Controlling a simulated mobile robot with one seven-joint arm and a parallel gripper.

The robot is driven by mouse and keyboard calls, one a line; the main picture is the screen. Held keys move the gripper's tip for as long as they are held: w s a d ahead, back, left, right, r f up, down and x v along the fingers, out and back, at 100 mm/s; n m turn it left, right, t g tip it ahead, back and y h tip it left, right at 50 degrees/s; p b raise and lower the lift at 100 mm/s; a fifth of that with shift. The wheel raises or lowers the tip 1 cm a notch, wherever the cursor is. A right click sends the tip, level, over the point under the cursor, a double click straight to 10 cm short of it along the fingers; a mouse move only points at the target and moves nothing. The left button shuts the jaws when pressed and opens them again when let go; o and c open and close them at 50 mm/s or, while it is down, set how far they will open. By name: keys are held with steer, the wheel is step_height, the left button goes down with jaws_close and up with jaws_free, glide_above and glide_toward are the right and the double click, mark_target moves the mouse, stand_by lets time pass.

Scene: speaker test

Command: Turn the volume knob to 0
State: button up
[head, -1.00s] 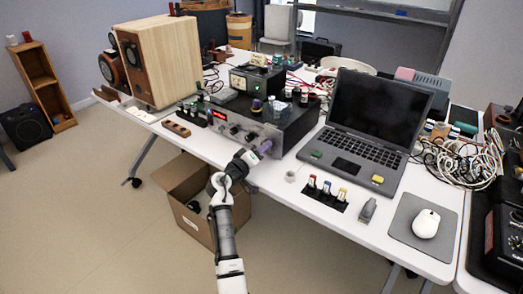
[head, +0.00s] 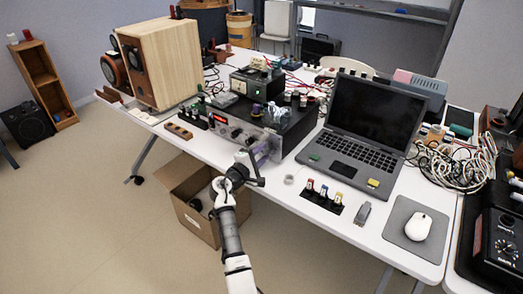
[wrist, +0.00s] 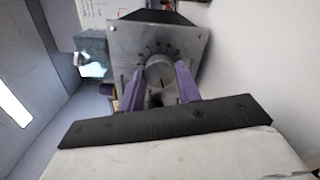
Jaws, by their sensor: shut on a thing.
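The amplifier (head: 236,132) is a dark box with a silver front panel at the table's front edge. Its volume knob (wrist: 160,72) is a round grey knob with dark marks in an arc around it on the panel. My gripper (wrist: 159,86) has its two purple fingers on either side of the knob and is shut on it. In the head view my gripper (head: 262,152) is at the right end of the amplifier's front and hides the knob there. The knob's exact setting is too blurred to read.
A laptop (head: 363,126) stands right of the amplifier, with a roll of tape (head: 289,179) between it and the table edge. A wooden speaker (head: 165,62) stands to the left. An open cardboard box (head: 190,205) is on the floor below my arm.

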steer(key=n+p, duration=0.3)
steer(key=n, duration=0.2)
steer(key=shift+r, duration=0.1)
steer(key=shift+n, duration=0.3)
stand_by(0.4)
steer(key=o, duration=1)
steer(key=shift+c, duration=0.2)
steer(key=b+v, duration=0.2)
steer(key=v, duration=1.2)
steer(key=shift+w, duration=0.1)
